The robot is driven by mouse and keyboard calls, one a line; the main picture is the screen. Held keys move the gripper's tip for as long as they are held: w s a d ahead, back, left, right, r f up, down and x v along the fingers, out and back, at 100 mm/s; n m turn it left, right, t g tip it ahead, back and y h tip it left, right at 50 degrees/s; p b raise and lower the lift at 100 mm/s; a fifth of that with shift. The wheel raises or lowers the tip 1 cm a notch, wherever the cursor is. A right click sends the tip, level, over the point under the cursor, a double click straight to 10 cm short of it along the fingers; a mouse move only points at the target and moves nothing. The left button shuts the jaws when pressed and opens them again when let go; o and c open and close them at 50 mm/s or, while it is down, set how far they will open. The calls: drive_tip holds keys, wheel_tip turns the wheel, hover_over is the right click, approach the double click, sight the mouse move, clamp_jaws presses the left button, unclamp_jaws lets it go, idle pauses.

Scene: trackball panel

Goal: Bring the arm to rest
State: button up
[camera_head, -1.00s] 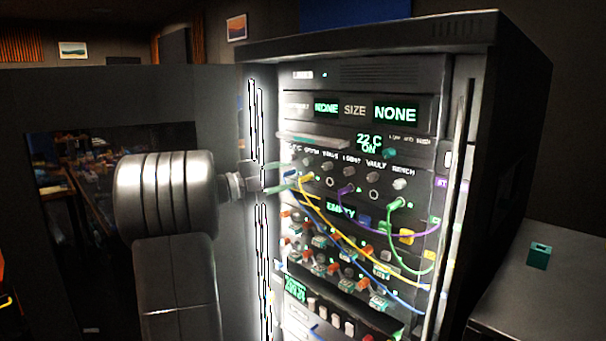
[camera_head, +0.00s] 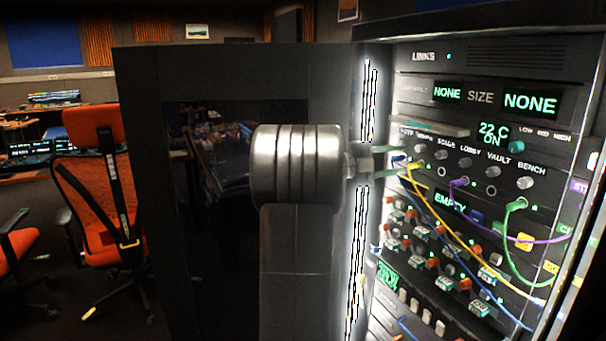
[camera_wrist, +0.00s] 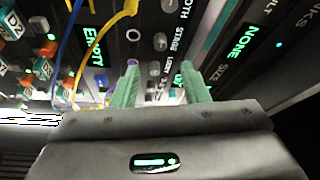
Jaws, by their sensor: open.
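My arm is stretched out level toward the rack panel (camera_head: 415,130) in the head view. My gripper (camera_head: 398,162) is at the panel's left edge, near the upper row of sockets and knobs. In the wrist view my gripper (camera_wrist: 162,85) shows two green fingers spread apart, with no object visibly held between them. The panel's labels, knobs and cables fill the space beyond the fingers. I cannot tell whether the fingertips touch the panel.
Blue, yellow, purple (camera_head: 490,214) and green (camera_head: 517,235) cables hang across the panel close to my gripper. A dark open rack door (camera_head: 140,180) stands behind my arm. An orange chair (camera_head: 98,190) stands to the left, with floor showing around it.

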sight(436, 155)
drive_tip(key=d, duration=0.6)
drive_tip(key=d+r, duration=0.1)
drive_tip(key=d, duration=0.3)
drive_tip(key=shift+a, duration=0.1)
